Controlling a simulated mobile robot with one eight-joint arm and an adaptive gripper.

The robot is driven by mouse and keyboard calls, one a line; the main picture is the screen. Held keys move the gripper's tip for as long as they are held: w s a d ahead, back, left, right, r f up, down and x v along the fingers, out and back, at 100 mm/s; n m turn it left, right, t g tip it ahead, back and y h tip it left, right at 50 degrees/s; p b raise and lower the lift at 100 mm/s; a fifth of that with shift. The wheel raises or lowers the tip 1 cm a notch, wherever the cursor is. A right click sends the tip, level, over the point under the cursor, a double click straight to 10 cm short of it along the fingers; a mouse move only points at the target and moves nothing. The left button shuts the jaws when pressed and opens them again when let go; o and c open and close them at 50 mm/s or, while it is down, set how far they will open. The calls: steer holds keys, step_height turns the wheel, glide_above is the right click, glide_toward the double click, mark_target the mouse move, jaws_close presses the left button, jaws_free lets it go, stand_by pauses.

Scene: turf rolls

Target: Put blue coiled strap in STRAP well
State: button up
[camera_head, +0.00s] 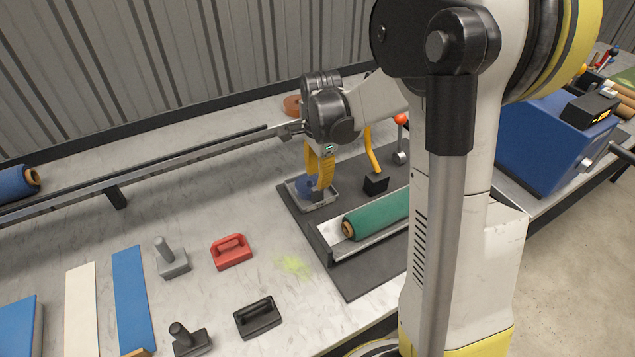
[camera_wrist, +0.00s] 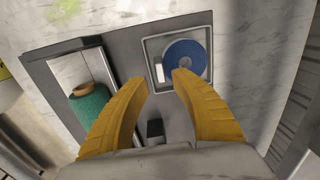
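The blue coiled strap (camera_head: 304,184) lies flat inside a shallow square grey well (camera_head: 318,206) on the dark mat. In the wrist view the blue coil (camera_wrist: 199,50) sits within the well's rim (camera_wrist: 149,46), beside a small pale label too small to read. My gripper (camera_head: 319,186) is over the well, its yellow fingers pointing down and partly hiding the coil. In the wrist view my gripper (camera_wrist: 157,82) has its fingertips apart with nothing between them. One fingertip overlaps the coil's lower edge in that view; I cannot tell if it touches.
A green turf roll (camera_head: 378,219) lies in a channel right of the well. A metal rail (camera_head: 150,162) runs behind. Red (camera_head: 231,253) and black (camera_head: 258,318) handled tools lie in front.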

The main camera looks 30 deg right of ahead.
step_height(320, 180, up, 7)
steer(key=p, duration=0.2)
steer(key=s+a+r+n+t, duration=0.3)
steer(key=s+a+n, duration=0.2)
steer(key=s+n, duration=0.3)
steer(key=s+a+r+n+t, duration=0.3)
steer(key=s+a+n, duration=0.3)
steer(key=s+n, duration=0.3)
steer(key=shift+a+r+n+t, duration=0.25)
steer(key=shift+r+n, duration=0.25)
steer(key=shift+r, duration=0.3)
steer(key=shift+s+d, duration=0.1)
